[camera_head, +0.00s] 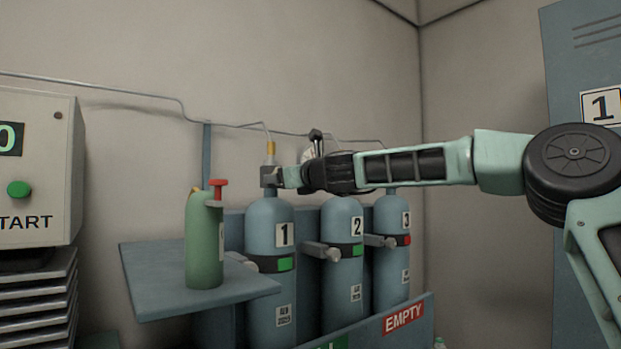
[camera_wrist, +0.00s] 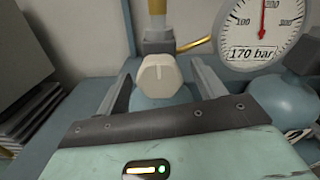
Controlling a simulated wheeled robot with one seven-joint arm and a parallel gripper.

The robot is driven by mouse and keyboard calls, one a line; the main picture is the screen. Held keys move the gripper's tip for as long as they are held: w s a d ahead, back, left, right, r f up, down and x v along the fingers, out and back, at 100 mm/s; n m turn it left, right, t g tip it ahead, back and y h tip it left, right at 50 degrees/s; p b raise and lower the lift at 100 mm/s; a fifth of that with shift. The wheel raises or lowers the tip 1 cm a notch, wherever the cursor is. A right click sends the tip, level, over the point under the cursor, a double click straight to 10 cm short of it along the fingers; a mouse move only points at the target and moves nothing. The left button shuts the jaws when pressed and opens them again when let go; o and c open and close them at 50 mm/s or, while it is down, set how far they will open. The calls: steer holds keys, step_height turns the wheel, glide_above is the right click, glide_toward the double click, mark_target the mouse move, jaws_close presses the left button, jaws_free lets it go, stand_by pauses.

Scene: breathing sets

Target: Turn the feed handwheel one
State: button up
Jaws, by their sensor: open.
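The feed handwheel is a cream knob (camera_wrist: 160,75) on the grey valve block of cylinder 1, seen in the wrist view. In the head view the grey valve block (camera_head: 268,175) tops the blue cylinder marked 1 (camera_head: 268,222), and the handwheel is hidden by my gripper. My gripper (camera_head: 288,177) reaches in from the right at valve height. In the wrist view the open fingers of my gripper (camera_wrist: 160,82) stand on either side of the handwheel, with gaps showing between them and it.
A gauge (camera_wrist: 262,30) reading 170 bar is right of the handwheel. Cylinders 2 (camera_head: 343,225) and 3 (camera_head: 392,240) stand to the right. A green bottle (camera_head: 205,245) with a red top stands on the blue shelf (camera_head: 150,270). A START panel (camera_head: 38,165) is at left.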

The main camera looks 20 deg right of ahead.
steer(key=b+v, duration=0.3)
steer(key=v, duration=1.3)
steer(key=shift+b, duration=0.3)
steer(key=shift+f, duration=0.1)
